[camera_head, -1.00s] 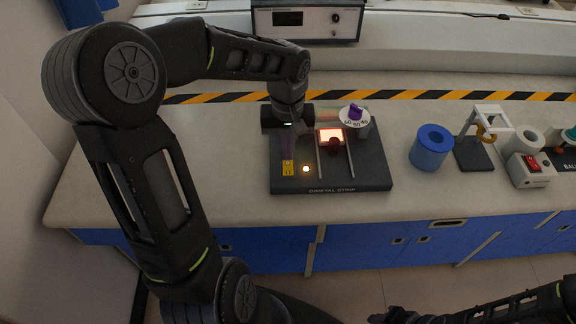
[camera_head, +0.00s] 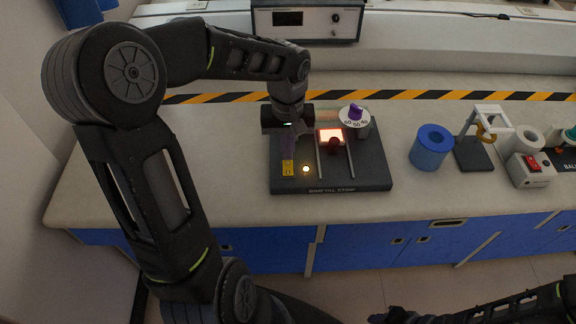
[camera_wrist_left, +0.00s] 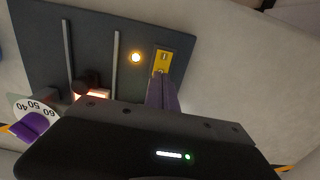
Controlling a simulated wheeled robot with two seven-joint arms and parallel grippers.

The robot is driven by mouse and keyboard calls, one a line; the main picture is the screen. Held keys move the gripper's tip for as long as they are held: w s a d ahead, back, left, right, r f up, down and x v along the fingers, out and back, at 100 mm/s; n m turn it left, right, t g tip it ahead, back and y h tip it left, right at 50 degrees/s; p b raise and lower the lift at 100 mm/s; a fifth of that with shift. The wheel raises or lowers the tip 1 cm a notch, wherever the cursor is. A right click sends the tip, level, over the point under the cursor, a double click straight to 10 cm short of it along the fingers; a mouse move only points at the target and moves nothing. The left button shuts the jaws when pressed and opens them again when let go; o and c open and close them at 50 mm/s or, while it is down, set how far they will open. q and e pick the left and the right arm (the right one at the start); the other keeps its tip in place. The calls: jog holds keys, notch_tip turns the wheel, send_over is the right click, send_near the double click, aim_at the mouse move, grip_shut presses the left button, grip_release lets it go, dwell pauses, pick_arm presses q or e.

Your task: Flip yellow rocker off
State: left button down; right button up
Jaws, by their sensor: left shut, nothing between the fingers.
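The yellow rocker (camera_head: 288,168) is at the front left of a dark panel (camera_head: 330,184) on the bench. It also shows in the left wrist view (camera_wrist_left: 162,60), with a light marking on it. My left gripper (camera_head: 288,156) is shut and empty, its purple fingers (camera_wrist_left: 162,92) pointing down at the rocker. The fingertips reach the rocker's near edge in the wrist view; I cannot tell whether they touch it. A round lamp (camera_head: 306,169) beside the rocker glows, also in the wrist view (camera_wrist_left: 136,57). My right gripper is not clearly in view.
The panel also carries a lit screen (camera_head: 330,135), a slider with a dark knob (camera_head: 333,146) and a white dial with a purple knob (camera_head: 355,113). A blue ring (camera_head: 431,148) and a stand (camera_head: 481,136) are to the right. The front bench strip is clear.

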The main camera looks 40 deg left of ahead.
pick_arm(q)
jog(key=shift+f+b, duration=0.8)
jog(key=shift+f, duration=0.15)
dwell(0.5)
jog(key=shift+r, duration=0.15)
jog(key=shift+r+p, duration=2.55)
jog(key=shift+r, duration=0.9)
